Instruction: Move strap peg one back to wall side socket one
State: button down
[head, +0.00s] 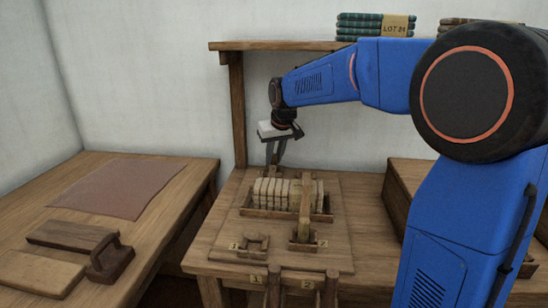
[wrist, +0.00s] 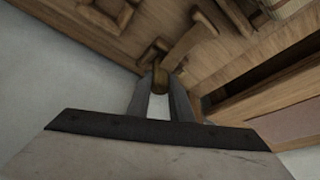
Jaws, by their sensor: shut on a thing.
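My gripper (head: 273,160) is at the wall side of the wooden board, behind a row of pale blocks (head: 285,190). In the wrist view, its fingers (wrist: 162,95) are shut on a brown wooden peg with a rounded end (wrist: 160,76). The peg's lower part is hidden, and I cannot tell whether it sits in a socket. A small wooden holder (head: 252,246) stands at the board's front left with nothing upright in it. A second holder (head: 303,242) at the front right bears an upright wooden piece (head: 305,206). The wall side socket cannot be made out.
A wooden post (head: 238,110) and shelf (head: 285,45) stand behind the gripper, near the wall. Two posts (head: 273,288) rise at the bench's front. A side table (head: 185,180) at left carries a reddish sheet (head: 120,188) and wooden tools (head: 75,235).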

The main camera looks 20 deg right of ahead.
aim_at(274, 155)
jog(key=shift+f, duration=0.35)
jog(key=c, duration=1.6)
grip_release()
jog(key=shift+r, duration=0.1)
jog(key=shift+r, duration=0.3)
jog(key=v, duration=0.5)
jog(key=s, duration=0.4)
jog(key=s+d, duration=0.1)
jog(key=s, duration=0.7)
jog(key=shift+d, duration=0.25)
